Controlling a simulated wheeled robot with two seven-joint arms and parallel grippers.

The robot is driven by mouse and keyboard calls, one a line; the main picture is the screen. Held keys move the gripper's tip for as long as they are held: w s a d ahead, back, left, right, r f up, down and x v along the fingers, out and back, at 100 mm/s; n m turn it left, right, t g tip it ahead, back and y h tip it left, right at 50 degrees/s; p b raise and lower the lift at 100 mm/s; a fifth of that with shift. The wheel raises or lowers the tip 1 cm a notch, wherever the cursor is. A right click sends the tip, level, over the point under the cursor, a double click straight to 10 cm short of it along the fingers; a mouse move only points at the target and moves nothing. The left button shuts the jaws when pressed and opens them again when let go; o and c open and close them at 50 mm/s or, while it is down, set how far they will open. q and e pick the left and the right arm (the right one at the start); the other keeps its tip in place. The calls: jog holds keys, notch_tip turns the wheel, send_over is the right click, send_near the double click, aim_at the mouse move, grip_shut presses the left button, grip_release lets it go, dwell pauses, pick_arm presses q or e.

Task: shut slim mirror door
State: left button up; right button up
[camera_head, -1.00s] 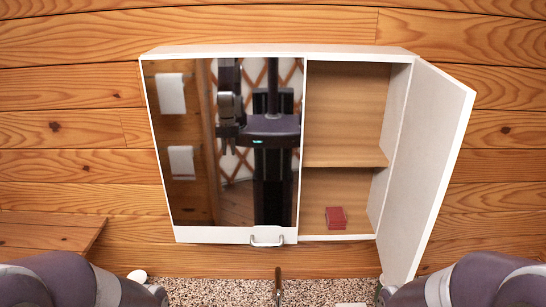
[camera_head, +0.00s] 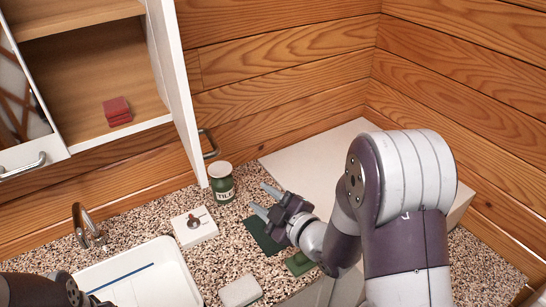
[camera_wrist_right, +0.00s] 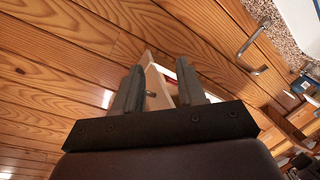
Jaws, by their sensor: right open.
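The slim mirror door (camera_head: 178,85) stands open on the right side of the white wall cabinet (camera_head: 110,136), its white side facing the cabinet's open shelves. Its curved metal handle (camera_head: 209,143) shows on the far side, near the lower edge. My right gripper (camera_head: 264,199) is open and empty over the counter, below and right of the door, apart from it. In the right wrist view, a pale wedge that looks like the door (camera_wrist_right: 157,80) shows beyond the open fingers. The door's mirror face is hidden. My left gripper is out of view.
A red box (camera_head: 117,111) lies on the cabinet's lower shelf. Below, a green jar (camera_head: 221,183), a white box (camera_head: 194,227) and a sponge-like block (camera_head: 240,291) sit on the speckled counter (camera_head: 215,262). A tap (camera_head: 84,226) and white basin (camera_head: 140,278) are at left.

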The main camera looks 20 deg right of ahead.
notch_tip(320, 180, up, 5)
jog(key=a+n+t+y, duration=0.1)
jog(key=n+t+y, duration=0.2)
jog(key=n+y, duration=0.1)
send_near(212, 139)
jog(key=shift+h, duration=0.4)
jog(key=p+x, duration=0.1)
jog(key=x, duration=0.2)
jog(key=p+x, duration=0.2)
jog(key=x, duration=0.1)
jog(key=p+x, duration=0.2)
jog(key=shift+w+a, duration=0.25)
jog(key=shift+a, duration=0.2)
jog(key=shift+w+a, duration=0.1)
jog(key=shift+w, duration=0.5)
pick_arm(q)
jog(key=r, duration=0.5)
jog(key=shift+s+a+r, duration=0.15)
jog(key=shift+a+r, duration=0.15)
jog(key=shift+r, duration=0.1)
pick_arm(e)
jog(key=shift+c, duration=0.3)
grip_shut()
